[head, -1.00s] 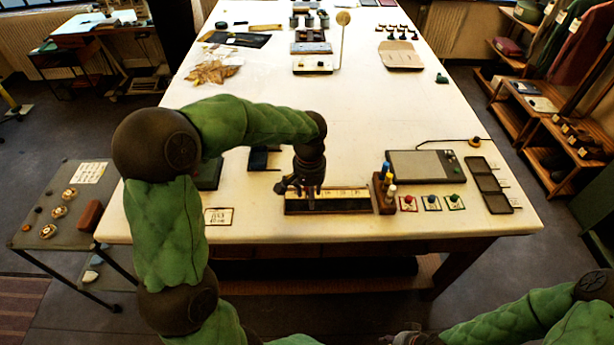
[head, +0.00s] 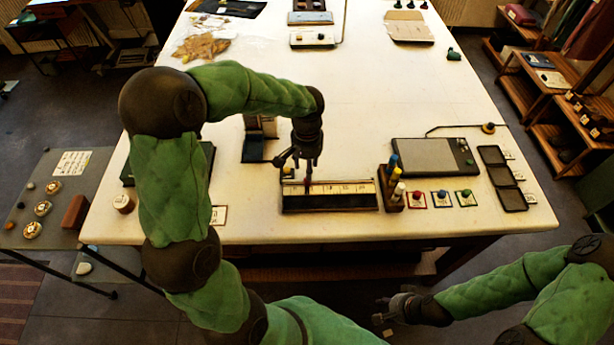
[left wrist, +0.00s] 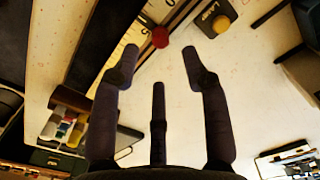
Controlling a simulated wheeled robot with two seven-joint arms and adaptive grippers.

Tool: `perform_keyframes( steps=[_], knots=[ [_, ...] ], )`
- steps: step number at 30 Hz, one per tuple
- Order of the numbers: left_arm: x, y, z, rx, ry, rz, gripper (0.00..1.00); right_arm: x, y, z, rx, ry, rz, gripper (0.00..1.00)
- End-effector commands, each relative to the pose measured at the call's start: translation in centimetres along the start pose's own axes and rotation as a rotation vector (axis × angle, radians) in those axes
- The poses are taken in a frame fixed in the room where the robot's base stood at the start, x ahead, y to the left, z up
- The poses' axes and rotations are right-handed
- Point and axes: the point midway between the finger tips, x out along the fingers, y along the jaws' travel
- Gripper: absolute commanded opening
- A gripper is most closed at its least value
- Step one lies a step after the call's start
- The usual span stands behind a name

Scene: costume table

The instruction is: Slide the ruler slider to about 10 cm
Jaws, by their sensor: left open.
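The ruler (head: 345,188) is a long dark block with a pale marked scale, lying near the table's front edge. Its slider has a small red knob, which shows in the left wrist view (left wrist: 160,37). In the head view my left gripper (head: 300,168) is over the ruler's left end and partly hides it. The left gripper's fingers (left wrist: 160,58) are spread, with the red knob just beyond the tips and nothing held. The slider's exact reading cannot be made out. My right gripper (head: 382,310) is low in front of the table, its fingers apart and empty.
Right of the ruler stands a dark block with coloured pegs (head: 392,180), then several knob cards (head: 440,199), a grey panel (head: 430,157) and dark trays (head: 503,180). A dark stand (head: 254,148) is behind the gripper. The table's middle (head: 370,90) is clear.

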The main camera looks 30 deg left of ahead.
Motion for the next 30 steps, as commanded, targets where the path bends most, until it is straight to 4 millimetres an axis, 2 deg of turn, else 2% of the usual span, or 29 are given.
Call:
perform_keyframes(
  steps=[3,9,15,23,28,30],
  knots=[
    [2.4,-0.1,0.1,-0.002,-0.004,0.000,0.46,0.5,0.2,-0.1,-0.001,0.001,0.000,0.40],
    [4.9,0.0,0.0,0.000,-0.001,0.000,0.46,0.9,0.3,-0.1,-0.001,0.000,0.000,0.40],
    [5.9,0.0,0.0,-0.002,0.000,0.000,0.46,1.1,0.4,-0.1,0.000,0.001,0.000,0.40],
    [5.9,0.0,0.0,-0.001,0.000,0.000,0.46,1.0,0.3,-0.1,-0.001,0.001,0.000,0.40],
    [5.9,0.0,0.0,-0.001,0.001,0.000,0.01,1.0,0.3,-0.1,-0.001,0.001,0.000,0.40],
    [5.9,0.0,0.0,-0.001,0.001,0.000,0.00,1.0,0.3,-0.1,-0.001,0.001,0.000,0.40]
  ],
)
